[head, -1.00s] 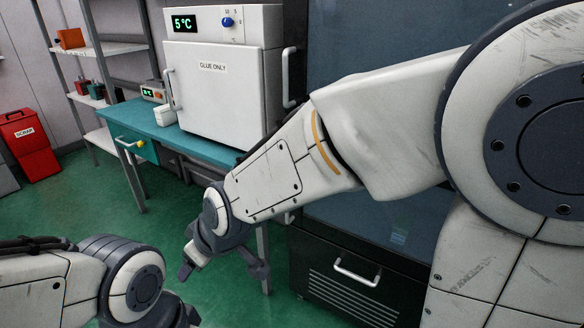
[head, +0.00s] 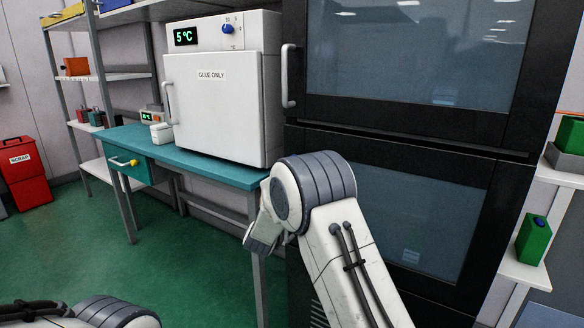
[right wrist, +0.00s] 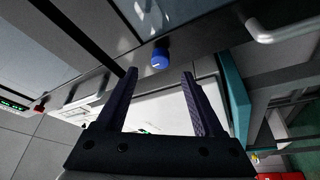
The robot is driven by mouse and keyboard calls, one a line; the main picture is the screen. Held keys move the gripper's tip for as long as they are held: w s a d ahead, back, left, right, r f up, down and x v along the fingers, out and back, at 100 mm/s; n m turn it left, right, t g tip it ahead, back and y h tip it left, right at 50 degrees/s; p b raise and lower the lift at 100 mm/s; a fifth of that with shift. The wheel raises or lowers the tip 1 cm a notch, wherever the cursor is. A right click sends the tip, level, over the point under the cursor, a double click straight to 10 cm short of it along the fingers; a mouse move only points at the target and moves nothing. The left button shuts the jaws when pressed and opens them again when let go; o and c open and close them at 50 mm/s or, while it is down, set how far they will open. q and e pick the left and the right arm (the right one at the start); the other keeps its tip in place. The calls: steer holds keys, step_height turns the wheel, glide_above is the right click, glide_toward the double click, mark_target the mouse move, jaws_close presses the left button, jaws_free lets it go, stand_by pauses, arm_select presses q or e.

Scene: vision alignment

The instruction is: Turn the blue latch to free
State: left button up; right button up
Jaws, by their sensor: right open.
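The blue latch (right wrist: 161,59) is a small round blue knob with a light mark, on a dark frame in the right wrist view. My right gripper (right wrist: 146,76) is open and empty. In the head view my right arm stands before the black glass-door cabinet (head: 415,133), and I cannot make out this latch there. My left gripper is out of view; only part of my left arm shows at the lower left.
A white "GLUE ONLY" unit (head: 212,105) with another blue knob (head: 228,28) stands on the teal bench (head: 215,172). A metal handle (right wrist: 285,30) sticks out right of the latch. Shelves flank both sides. Green floor at left is clear.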

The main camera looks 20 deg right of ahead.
steer(key=x, duration=0.7)
steer(key=shift+w, duration=0.25)
steer(key=shift+d, duration=0.15)
jaws_close()
